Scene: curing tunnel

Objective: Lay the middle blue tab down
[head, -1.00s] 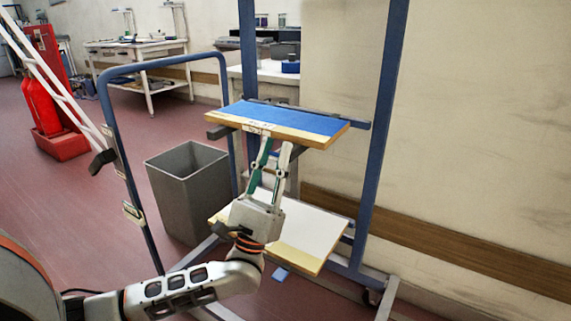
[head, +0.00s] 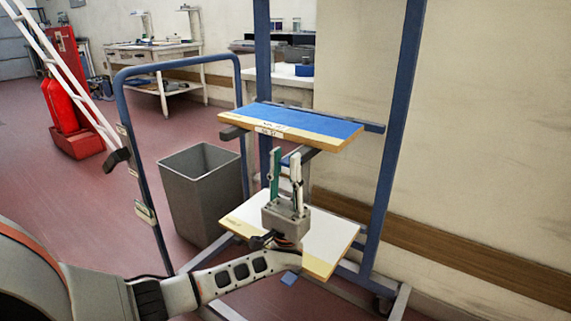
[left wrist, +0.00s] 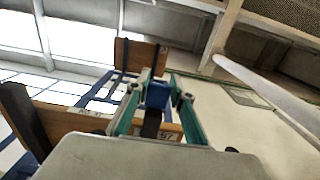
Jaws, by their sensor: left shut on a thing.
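The middle blue tab (head: 287,159) shows as a small blue piece under the front of the upper board. It also shows between the fingers in the left wrist view (left wrist: 157,96). My left gripper (head: 286,155) points upward below the upper board's front edge, its two fingers on either side of the tab and shut on it. The fingers and the board hide part of the tab, and its exact tilt is hard to tell. Another blue tab (head: 290,279) hangs below the front of the lower board. My right gripper is not in view.
A blue upright rack (head: 396,130) holds the blue-topped upper board (head: 300,119) and the white-topped lower board (head: 322,238). A grey bin (head: 200,195) stands left of it, behind a blue tube frame (head: 150,215). A wall is at the right. Open red floor lies left.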

